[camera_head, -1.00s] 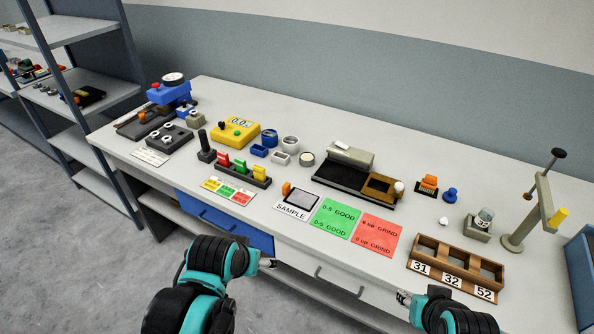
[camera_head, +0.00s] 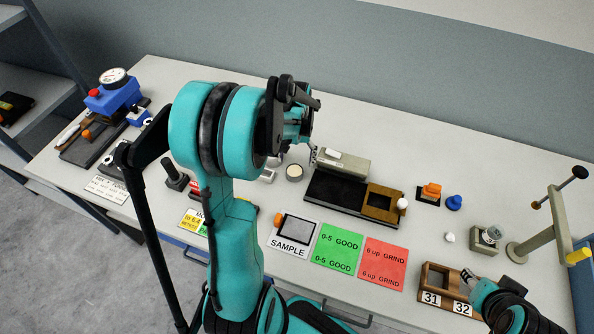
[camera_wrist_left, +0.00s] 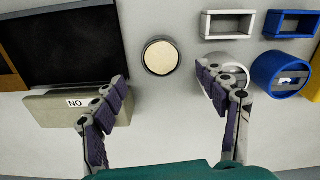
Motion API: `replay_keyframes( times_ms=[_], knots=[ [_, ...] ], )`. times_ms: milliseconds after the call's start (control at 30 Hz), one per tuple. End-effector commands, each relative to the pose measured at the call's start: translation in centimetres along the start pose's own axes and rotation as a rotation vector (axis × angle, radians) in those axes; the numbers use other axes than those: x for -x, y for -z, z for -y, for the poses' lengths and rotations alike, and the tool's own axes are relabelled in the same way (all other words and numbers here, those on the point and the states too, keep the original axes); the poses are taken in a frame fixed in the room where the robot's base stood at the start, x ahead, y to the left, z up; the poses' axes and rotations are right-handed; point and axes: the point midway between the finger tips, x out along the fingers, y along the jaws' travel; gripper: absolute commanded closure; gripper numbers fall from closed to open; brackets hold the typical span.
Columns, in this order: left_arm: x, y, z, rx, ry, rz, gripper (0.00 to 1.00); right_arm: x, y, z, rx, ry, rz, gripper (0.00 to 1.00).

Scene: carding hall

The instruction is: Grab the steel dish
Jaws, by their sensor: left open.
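A small round dish with a metal-looking rim and cream-coloured inside (camera_wrist_left: 160,57) stands on the bench; I take it for the steel dish. In the head view the dish (camera_head: 294,172) is just left of the black plate. My left gripper (camera_wrist_left: 161,80) is open and empty above the bench. Its fingers lie to either side of the dish in the wrist view, with the dish beyond the tips. In the head view my left gripper (camera_head: 312,153) is partly hidden by its arm. My right gripper (camera_head: 470,276) is by the wooden rack; its jaws are too small to judge.
A grey block marked NO (camera_wrist_left: 60,109) is near the left finger. A pale round cup (camera_wrist_left: 222,96) is partly behind the right finger. A blue cup (camera_wrist_left: 277,75), a white tray (camera_wrist_left: 229,37) and a blue tray (camera_wrist_left: 291,36) are close by.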

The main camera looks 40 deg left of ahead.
Motion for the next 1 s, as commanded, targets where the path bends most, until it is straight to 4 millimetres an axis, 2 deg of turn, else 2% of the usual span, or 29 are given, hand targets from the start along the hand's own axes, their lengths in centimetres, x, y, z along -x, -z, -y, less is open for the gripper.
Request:
replay_keyframes(
  times_ms=[300,433,633,833,867,1000],
  knots=[
    [-4.8,-0.7,0.1,-0.001,0.0,-0.002,0.27,-1.7,-1.2,0.0,0.0,0.0,0.0,0.6],
    [-5.4,-0.7,0.1,-0.001,0.0,-0.002,0.27,-1.9,-1.3,0.0,0.0,0.0,0.0,0.6],
    [-5.3,-0.7,0.1,-0.001,0.0,-0.002,0.27,-1.8,-1.2,0.0,0.0,0.0,0.0,0.6],
    [-5.3,-0.7,0.1,-0.001,0.0,-0.002,0.79,-1.8,-1.2,0.0,0.0,0.0,0.0,0.6],
    [-5.3,-0.7,0.1,-0.001,0.0,-0.002,0.83,-1.8,-1.2,0.0,0.0,0.0,0.0,0.6],
    [-5.3,-0.7,0.1,-0.001,0.0,-0.002,0.83,-1.8,-1.2,0.0,0.0,0.0,0.0,0.6]
  ],
)
